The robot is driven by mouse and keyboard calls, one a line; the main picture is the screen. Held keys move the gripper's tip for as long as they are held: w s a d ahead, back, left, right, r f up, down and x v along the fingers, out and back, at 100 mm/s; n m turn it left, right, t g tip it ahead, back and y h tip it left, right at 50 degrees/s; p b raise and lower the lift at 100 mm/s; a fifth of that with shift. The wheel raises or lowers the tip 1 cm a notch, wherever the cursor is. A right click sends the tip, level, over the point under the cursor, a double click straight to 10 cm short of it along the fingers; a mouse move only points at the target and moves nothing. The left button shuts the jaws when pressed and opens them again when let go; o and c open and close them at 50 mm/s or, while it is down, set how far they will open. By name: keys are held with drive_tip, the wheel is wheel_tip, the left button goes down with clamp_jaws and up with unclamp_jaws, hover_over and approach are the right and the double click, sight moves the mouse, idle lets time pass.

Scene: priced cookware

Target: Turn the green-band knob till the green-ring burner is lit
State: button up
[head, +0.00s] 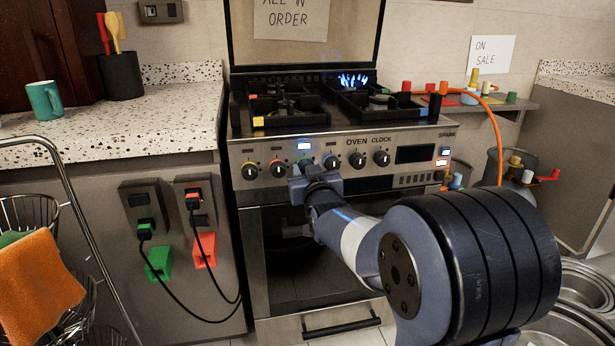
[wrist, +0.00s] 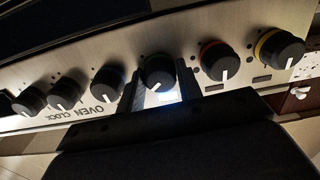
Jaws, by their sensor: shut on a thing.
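My gripper (head: 311,179) is at the front panel of the stove, shut on the third knob (wrist: 157,73) from the left in the head view. In the upside-down wrist view the jaws flank this knob, and its white pointer mark faces the bright light below it. Blue flames (head: 353,80) burn at the back right burner. No flames show at the front right burner (head: 379,102) or the front left burner (head: 285,108).
A yellow-band knob (wrist: 280,48) and a red-band knob (wrist: 219,60) sit on one side of the held knob. A blue-band knob (wrist: 107,80) and the oven and clock knobs sit on the other. An orange hose (head: 503,137) hangs at the stove's right.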

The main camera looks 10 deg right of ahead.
drive_tip(key=shift+m, duration=0.5)
drive_tip(key=o, duration=1)
drive_tip(key=s+p, duration=0.1)
drive_tip(key=s, duration=0.9)
drive_tip(key=shift+s+p, duration=0.3)
drive_tip(key=shift+s, duration=0.1)
drive_tip(key=shift+w, duration=0.1)
